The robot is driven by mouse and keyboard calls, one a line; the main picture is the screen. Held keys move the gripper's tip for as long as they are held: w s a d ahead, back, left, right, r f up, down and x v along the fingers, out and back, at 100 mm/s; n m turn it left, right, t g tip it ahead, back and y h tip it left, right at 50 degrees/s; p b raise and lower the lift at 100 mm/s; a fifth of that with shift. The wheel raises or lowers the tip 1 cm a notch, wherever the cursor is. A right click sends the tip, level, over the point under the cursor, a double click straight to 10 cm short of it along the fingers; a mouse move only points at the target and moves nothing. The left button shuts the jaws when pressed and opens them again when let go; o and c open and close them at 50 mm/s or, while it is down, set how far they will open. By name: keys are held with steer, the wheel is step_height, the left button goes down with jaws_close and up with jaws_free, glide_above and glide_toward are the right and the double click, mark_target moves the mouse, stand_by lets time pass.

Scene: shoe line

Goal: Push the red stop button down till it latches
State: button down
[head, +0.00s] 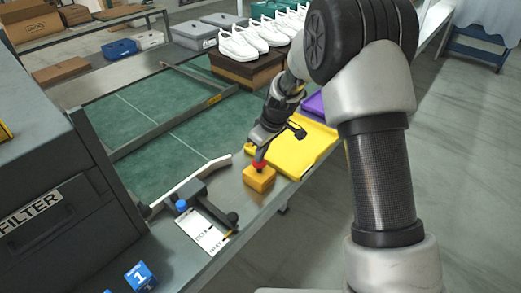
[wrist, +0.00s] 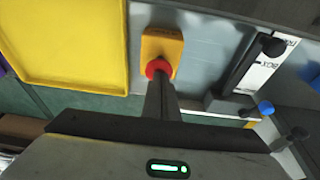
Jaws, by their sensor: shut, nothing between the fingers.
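The red stop button (head: 259,164) sits on top of a small yellow-orange box (head: 260,180) on the grey bench edge. My gripper (head: 261,158) is shut and empty, pointing down at the button. Its fingertips (wrist: 159,78) overlap the button in both views and look to be at or just above its top. The fingers hide part of the button. I cannot tell whether it is pressed in.
A yellow tray (head: 300,150) lies right behind the box. A black clamp-like fixture with a blue knob (head: 181,205) and a white labelled card (head: 203,232) stand to the left. A grey FILTER machine (head: 50,200) is at far left. White shoes (head: 240,43) stand at the back.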

step_height(320, 180, down, 3)
steer(key=shift+r+b, duration=0.15)
steer(key=shift+b, duration=1.1)
steer(key=shift+s+r, duration=0.1)
steer(key=shift+s, duration=0.1)
steer(key=shift+s+d, duration=0.1)
steer(key=r+p, duration=0.2)
steer(key=r, duration=0.2)
steer(key=shift+w+a+p, duration=0.2)
steer(key=shift+w+p, duration=0.1)
steer(key=shift+p, duration=0.1)
steer(key=v, duration=1.1)
steer(key=shift+p, duration=0.3)
